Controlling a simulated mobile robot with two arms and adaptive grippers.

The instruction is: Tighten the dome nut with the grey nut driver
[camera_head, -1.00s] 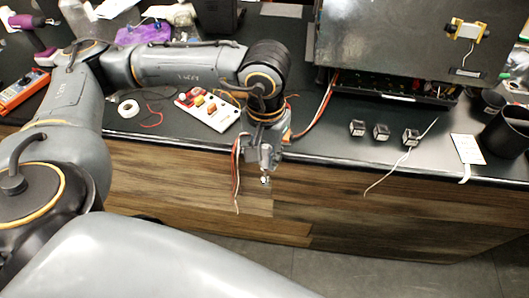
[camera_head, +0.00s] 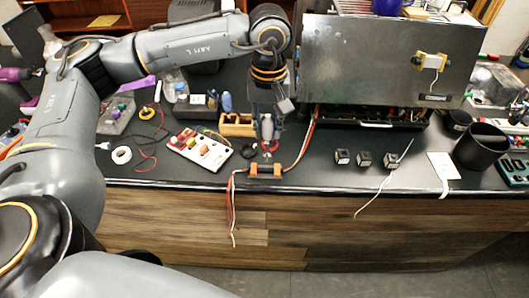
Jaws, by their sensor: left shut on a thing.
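My left gripper (camera_head: 267,118) reaches down over the front middle of the dark counter. It is shut on a grey, upright tool that looks like the grey nut driver (camera_head: 267,128). The tool's small tip points down just behind an orange and black part (camera_head: 265,170) near the counter's front edge. I cannot tell whether the tip touches anything. The dome nut is too small or hidden to make out. My right gripper is not in view.
A steel brewer housing (camera_head: 375,60) stands at the back right, with coloured wires running from it. Several small dark cubes (camera_head: 364,159) sit before it. A white switch panel (camera_head: 200,150) lies left, a wooden block (camera_head: 237,125) behind, a black cup (camera_head: 482,147) far right.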

